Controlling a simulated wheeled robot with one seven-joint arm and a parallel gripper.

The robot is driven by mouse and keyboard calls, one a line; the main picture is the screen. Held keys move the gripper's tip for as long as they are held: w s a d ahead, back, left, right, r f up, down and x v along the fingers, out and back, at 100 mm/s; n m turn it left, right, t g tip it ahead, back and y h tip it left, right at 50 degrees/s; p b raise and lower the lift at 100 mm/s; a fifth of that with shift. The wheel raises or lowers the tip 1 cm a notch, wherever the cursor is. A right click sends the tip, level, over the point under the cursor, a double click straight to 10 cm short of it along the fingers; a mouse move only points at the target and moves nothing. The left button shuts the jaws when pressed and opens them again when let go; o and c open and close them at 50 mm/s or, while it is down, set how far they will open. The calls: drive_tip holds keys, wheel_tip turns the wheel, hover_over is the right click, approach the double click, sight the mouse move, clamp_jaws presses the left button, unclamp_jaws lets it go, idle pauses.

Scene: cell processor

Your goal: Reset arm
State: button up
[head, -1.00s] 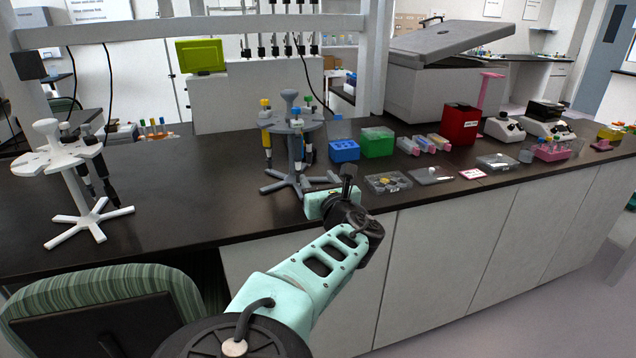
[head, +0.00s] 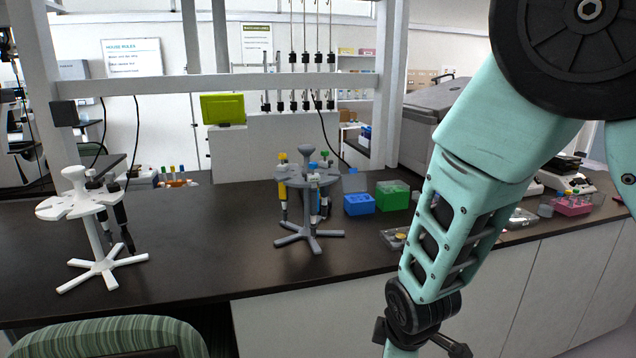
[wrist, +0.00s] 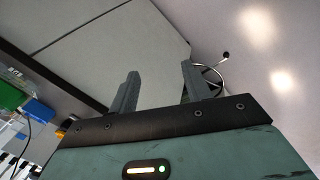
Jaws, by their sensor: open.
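My gripper (wrist: 160,84) shows in the wrist view with its two dark fingers apart and nothing between them. It faces the pale cabinet front (wrist: 120,50) and the floor. In the head view my teal arm hangs down the right side, in front of the bench. Its end is at the bottom edge and partly cut off, so the fingertips do not show clearly there.
The dark bench (head: 190,235) carries a white pipette stand (head: 98,240), a grey pipette stand (head: 308,210), a blue rack (head: 359,204) and a green rack (head: 392,195). A striped green chair (head: 120,335) stands at the lower left. My arm hides part of the bench's right side.

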drive_tip(key=s+r+m+g, duration=0.2)
drive_tip(key=s+r+m, duration=0.1)
drive_tip(key=s+r, duration=0.4)
drive_tip(key=s+r+m+g, duration=0.1)
drive_tip(key=s+r+m, duration=0.2)
drive_tip(key=s+r, duration=0.4)
drive_tip(key=s, duration=0.6)
drive_tip(key=shift+s+d+r+m+g+y, duration=0.2)
drive_tip(key=shift+d+m+g+y, duration=0.1)
drive_tip(key=shift+d+g, duration=0.1)
